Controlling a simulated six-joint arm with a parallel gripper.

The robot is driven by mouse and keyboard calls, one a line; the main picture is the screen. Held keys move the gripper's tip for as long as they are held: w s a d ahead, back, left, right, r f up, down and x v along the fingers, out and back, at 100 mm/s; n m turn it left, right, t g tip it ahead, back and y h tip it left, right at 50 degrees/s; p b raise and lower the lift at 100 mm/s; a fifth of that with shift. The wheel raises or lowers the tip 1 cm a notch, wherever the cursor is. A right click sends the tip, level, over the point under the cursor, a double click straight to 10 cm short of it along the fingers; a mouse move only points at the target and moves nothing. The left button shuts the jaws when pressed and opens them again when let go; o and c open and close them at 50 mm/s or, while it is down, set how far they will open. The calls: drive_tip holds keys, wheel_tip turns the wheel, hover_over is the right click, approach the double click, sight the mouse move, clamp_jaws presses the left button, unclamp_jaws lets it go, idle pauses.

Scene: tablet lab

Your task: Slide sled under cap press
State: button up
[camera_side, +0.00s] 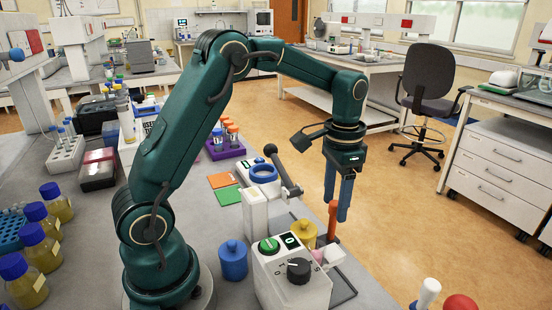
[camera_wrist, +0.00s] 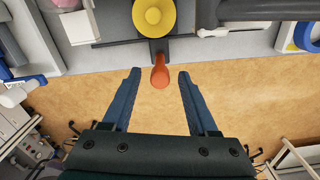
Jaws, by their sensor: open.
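A yellow lidded pot (camera_side: 303,235) stands near the table edge; in the wrist view its round yellow top (camera_wrist: 153,14) shows above a dark plate (camera_wrist: 115,16), apparently the sled. A short dark bar joins this plate to an upright orange-red handle (camera_wrist: 160,74). In the side view the handle (camera_side: 333,220) is just below my gripper (camera_side: 336,209). My gripper is open, fingers pointing down; in the wrist view the handle appears between the fingertips (camera_wrist: 159,71), touching neither visibly. A white stand with a black lever (camera_side: 285,174), likely the cap press, is behind the pot.
A white box with a dial (camera_side: 298,270) and a blue pot (camera_side: 233,260) stand near the yellow pot. A blue ring (camera_side: 263,173) sits on a white device behind. Blue-capped bottles (camera_side: 40,250) line the left side. Open floor (camera_wrist: 250,95) lies past the table edge.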

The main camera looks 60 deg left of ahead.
clamp_jaws()
idle(1.4)
